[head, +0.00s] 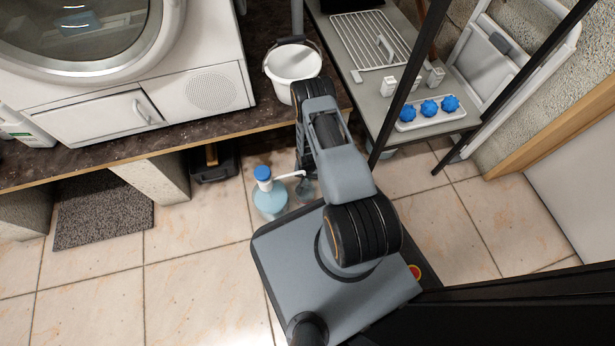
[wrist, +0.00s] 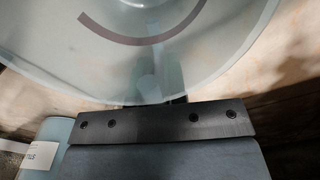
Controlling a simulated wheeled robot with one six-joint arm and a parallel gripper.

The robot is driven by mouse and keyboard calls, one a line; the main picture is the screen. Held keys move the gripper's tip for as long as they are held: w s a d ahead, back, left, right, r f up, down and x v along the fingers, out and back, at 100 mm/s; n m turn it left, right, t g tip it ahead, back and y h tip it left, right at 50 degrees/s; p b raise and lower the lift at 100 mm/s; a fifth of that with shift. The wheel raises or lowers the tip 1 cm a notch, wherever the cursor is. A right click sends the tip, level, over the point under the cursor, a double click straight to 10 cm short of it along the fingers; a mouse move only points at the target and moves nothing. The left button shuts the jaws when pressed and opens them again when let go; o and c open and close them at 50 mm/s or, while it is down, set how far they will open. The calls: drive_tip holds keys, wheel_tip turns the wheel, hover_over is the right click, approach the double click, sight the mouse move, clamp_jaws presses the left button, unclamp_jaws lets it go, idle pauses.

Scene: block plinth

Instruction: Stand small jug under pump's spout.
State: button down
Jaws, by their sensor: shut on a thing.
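The pump (head: 268,199) is a pale blue translucent bottle with a blue cap, upright on the tiled floor. Its white spout (head: 291,175) points right. A small see-through grey vessel, which I take as the small jug (head: 307,190), shows just right of and below the spout tip. In the wrist view the jug (wrist: 235,45) fills the top, clear with a dark curved band. My gripper (wrist: 165,98) is shut on the jug's near side; the exact grip shows only through the clear wall. In the head view the arm largely hides my gripper. I cannot tell whether the jug touches the floor.
A dark counter (head: 120,150) with a washing machine (head: 120,60) and a white bucket (head: 293,68) stands behind. A black case (head: 214,168) lies below it. A metal shelf (head: 365,92) holds a tray of blue knobs (head: 430,110).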

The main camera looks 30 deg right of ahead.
drive_tip(key=c, duration=1.2)
unclamp_jaws()
drive_tip(key=shift+f, duration=0.1)
drive_tip(key=shift+o, duration=0.2)
wheel_tip(320, 180, up, 8)
drive_tip(key=p, duration=0.4)
drive_tip(key=shift+f, duration=0.1)
